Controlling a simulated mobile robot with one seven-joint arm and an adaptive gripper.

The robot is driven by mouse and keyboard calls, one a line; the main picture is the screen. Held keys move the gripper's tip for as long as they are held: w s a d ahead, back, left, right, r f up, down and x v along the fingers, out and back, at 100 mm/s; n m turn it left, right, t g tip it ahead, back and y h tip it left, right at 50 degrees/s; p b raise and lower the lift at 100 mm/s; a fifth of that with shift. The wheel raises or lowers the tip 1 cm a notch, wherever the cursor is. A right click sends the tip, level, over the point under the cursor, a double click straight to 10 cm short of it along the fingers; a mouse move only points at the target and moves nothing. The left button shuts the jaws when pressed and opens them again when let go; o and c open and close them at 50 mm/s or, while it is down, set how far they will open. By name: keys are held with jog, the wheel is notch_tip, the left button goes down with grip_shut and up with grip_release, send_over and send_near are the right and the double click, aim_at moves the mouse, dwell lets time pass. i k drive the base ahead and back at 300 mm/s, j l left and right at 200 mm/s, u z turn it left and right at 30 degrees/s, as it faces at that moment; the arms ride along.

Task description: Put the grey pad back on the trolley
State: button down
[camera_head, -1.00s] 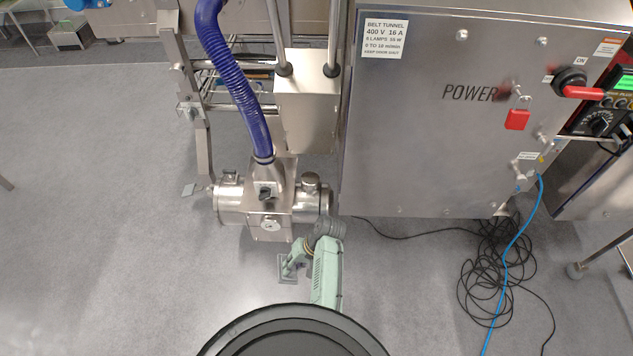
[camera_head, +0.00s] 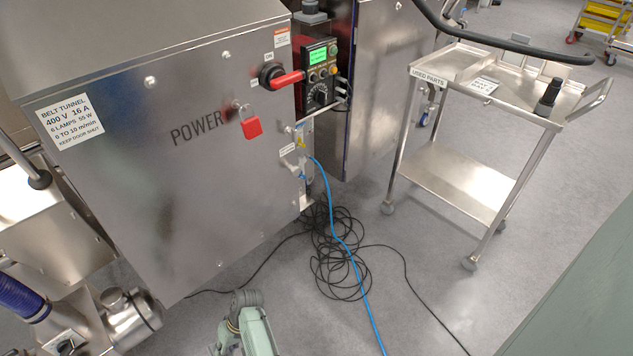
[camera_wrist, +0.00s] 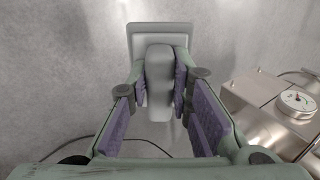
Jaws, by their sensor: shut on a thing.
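The grey pad (camera_wrist: 160,36) is in my gripper in the wrist view. It has a flat rounded plate and a thick upright grip. My gripper (camera_wrist: 163,88) is shut on that grip, with a purple-lined finger on each side. Grey floor lies behind the pad. The trolley (camera_head: 455,182) stands at the right in the head view, with a top tray marked USED PARTS and a bare lower shelf. My arm shows at the lower edge of the head view, far to the left of the trolley; the pad is not clearly visible there.
A steel cabinet (camera_head: 200,150) with a red switch handle (camera_head: 288,79) stands at the left. Coiled black cable (camera_head: 340,270) and a blue cable (camera_head: 345,250) lie on the floor towards the trolley. A dark upright object (camera_head: 548,97) stands on the trolley's top tray.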

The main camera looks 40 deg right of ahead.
aim_at(526, 83)
jog(key=z, duration=1.35)
jog(key=i+j+z, duration=0.1)
jog(key=z, duration=0.3)
jog(key=i+j+z, duration=0.2)
jog(key=z, duration=0.25)
jog(key=i, duration=0.1)
